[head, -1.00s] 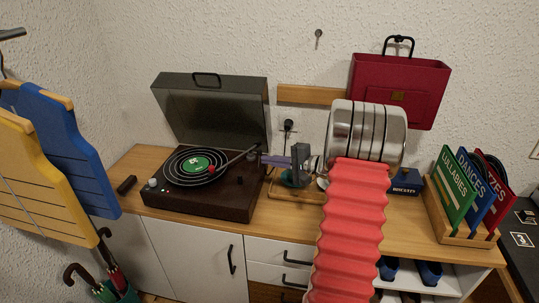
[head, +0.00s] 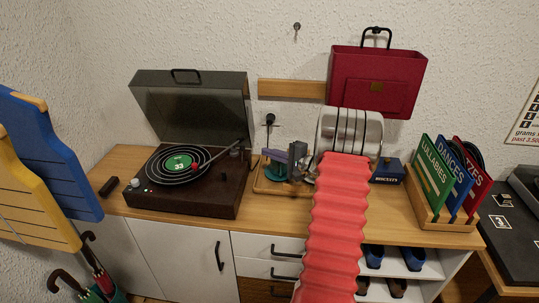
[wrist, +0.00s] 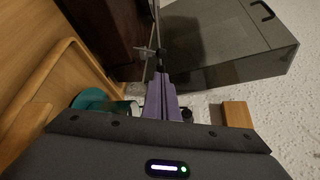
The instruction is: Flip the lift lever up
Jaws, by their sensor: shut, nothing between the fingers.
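The turntable (head: 190,210) stands at the left of the wooden sideboard, its dark lid raised. It carries a black record (head: 165,172) with a green label. The tonearm (head: 222,155) runs from the right rear corner to a red tip over the record. The lift lever is too small to single out in the head view. My gripper (head: 264,154), with purple fingers, is shut and empty, just right of the turntable. In the wrist view my gripper (wrist: 160,58) points at a small pale metal part (wrist: 145,51) near the turntable's edge; I cannot tell whether they touch.
The raised lid (head: 195,105) stands behind the turntable; it also shows in the wrist view (wrist: 225,45). A wooden tray (head: 263,186) with a teal item lies below my gripper. A blue box (head: 387,171) and record rack (head: 440,215) stand right.

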